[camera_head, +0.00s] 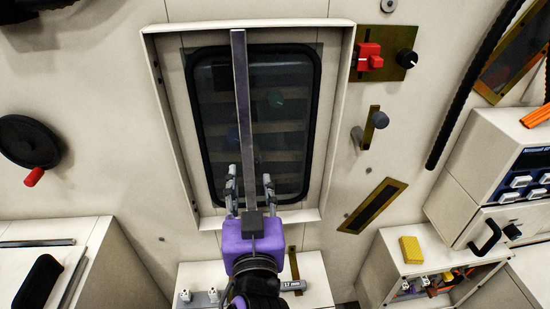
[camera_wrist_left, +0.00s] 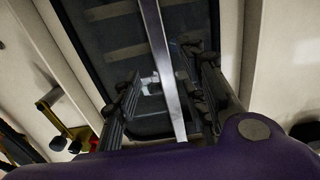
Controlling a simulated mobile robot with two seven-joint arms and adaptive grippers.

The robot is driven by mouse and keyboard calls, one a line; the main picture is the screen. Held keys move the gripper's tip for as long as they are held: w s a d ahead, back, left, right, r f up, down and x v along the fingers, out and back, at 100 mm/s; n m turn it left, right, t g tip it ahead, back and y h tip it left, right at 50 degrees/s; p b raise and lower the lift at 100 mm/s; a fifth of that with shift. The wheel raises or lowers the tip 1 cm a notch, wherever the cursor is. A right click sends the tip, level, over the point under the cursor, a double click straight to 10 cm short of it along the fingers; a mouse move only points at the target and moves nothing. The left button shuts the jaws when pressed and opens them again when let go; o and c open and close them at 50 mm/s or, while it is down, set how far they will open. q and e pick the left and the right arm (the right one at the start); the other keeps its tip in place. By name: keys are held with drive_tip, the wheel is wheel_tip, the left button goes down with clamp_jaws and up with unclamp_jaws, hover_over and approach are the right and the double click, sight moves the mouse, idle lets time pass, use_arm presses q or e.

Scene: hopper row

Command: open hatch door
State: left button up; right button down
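The hatch door (camera_head: 193,150) is a pale panel with a rounded dark window (camera_head: 290,150), set in a raised cream frame (camera_head: 160,90). It looks shut. A long metal bar (camera_head: 241,100) runs upright in front of the window. My left gripper (camera_head: 250,182) is at the lower part of the window, pointing up, with its fingers apart on either side of the bar. The left wrist view shows the bar (camera_wrist_left: 160,60) passing between the open fingers (camera_wrist_left: 165,95); I cannot tell whether they touch it. A grey-knobbed lever (camera_head: 371,127) is right of the frame. My right gripper is out of view.
A red switch and black knob sit on a brass plate (camera_head: 387,52) at upper right. A black handwheel (camera_head: 28,142) is on the left wall. Below are a bench (camera_head: 312,275) and an open shelf box (camera_head: 385,265) with a yellow block (camera_head: 411,249) on top.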

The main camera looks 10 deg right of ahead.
sight(248, 163)
use_arm(q)
drive_tip(key=w+p, duration=0.1)
drive_tip(key=w, duration=0.4)
drive_tip(key=shift+w+a+r, duration=0.1)
drive_tip(key=shift+w+a, duration=0.05)
drive_tip(key=shift+w, duration=0.55)
drive_tip(key=shift+w, duration=0.1)
clamp_jaws()
